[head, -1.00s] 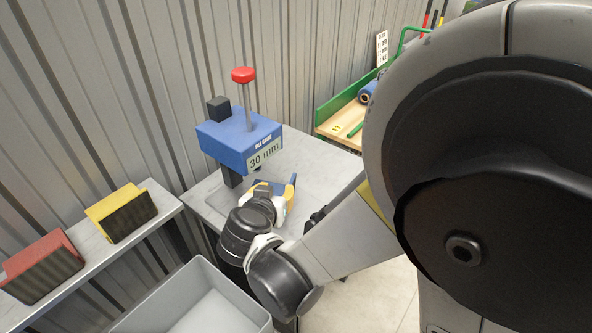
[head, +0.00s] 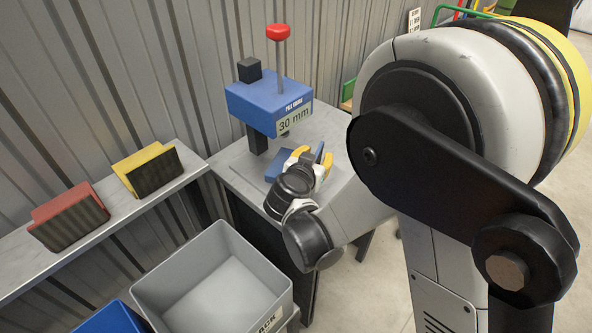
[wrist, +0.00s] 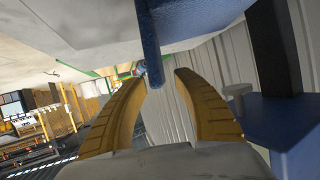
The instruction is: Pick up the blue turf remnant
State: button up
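The blue turf remnant (head: 279,166) lies on the grey bench (head: 240,158), below the pile gauge, partly hidden by my gripper. It has a flat part and a thin upright part. In the wrist view its upright part (wrist: 150,40) stands between my fingertips, and its flat part (wrist: 195,14) shows at the top. My gripper (head: 313,160) has yellow fingers, one on each side of the upright part. In the wrist view the fingers (wrist: 160,78) are apart, with a gap showing on the right of the upright part. I cannot tell whether the left finger touches it.
The blue gauge (head: 268,103), with a red knob and a "30 mm" label, stands close behind my gripper. Yellow (head: 146,170) and red (head: 68,216) remnants sit on a shelf (head: 110,215) at left. A grey bin (head: 212,285) and a blue bin (head: 112,318) are in front.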

jog(key=shift+x, duration=1)
jog(key=shift+s, duration=0.1)
grip_shut()
jog(key=shift+r, duration=0.1)
